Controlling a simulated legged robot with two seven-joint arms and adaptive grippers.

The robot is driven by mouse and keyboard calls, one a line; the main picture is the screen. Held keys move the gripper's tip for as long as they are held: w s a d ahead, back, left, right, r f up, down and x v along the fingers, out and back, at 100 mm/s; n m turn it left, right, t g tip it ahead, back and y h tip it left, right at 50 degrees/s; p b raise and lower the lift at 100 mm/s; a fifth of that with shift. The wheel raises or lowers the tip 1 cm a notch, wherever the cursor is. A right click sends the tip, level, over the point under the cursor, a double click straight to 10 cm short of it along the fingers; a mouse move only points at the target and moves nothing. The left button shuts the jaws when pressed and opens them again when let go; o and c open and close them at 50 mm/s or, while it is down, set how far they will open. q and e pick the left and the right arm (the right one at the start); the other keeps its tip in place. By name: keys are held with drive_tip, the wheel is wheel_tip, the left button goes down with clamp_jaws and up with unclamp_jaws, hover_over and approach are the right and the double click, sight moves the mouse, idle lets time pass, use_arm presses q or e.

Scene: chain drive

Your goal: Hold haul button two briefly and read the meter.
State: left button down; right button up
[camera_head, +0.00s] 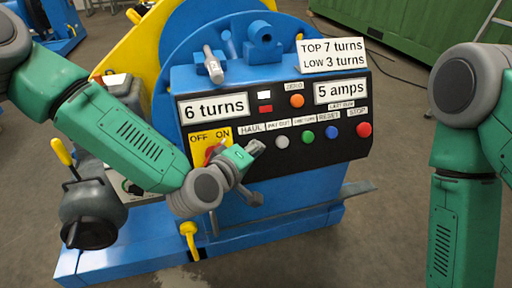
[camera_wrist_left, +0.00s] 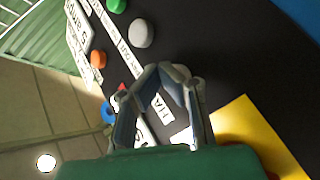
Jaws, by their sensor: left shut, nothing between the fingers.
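The blue machine's black control panel (camera_head: 340,150) carries a row of round buttons under printed labels. The label HAUL (camera_head: 251,127) is at the left; no button shows below it, where my left gripper (camera_head: 254,148) covers the panel. A white button (camera_head: 282,142) is just right of the gripper, then green (camera_head: 308,136), blue (camera_head: 331,132) and red (camera_head: 364,129). The meters read "6 turns" (camera_head: 214,106) and "5 amps" (camera_head: 341,92). In the wrist view, my left gripper (camera_wrist_left: 165,72) is shut and empty, close to the panel below the white button (camera_wrist_left: 141,33). Contact cannot be told.
A yellow OFF/ON switch plate (camera_head: 203,142) lies left of the gripper, partly covered. An orange button (camera_head: 296,101) sits above the row. A sign (camera_head: 332,54) reads "TOP 7 turns, LOW 3 turns". A yellow-handled lever (camera_head: 62,152) stands at the left. My right forearm hangs at right.

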use_arm(q)
drive_tip(key=shift+s+d+r+p, duration=0.2)
drive_tip(key=shift+s+r+p, duration=0.2)
drive_tip(key=shift+s+p, duration=0.3)
drive_tip(key=shift+s, duration=0.1)
drive_tip(key=s, duration=0.1)
drive_tip(key=s+d+r+p, duration=0.1)
drive_tip(key=s+r+p, duration=0.1)
drive_tip(key=s, duration=0.1)
drive_tip(key=shift+s+d+r, duration=0.1)
drive_tip(key=shift+d, duration=0.15)
idle(0.4)
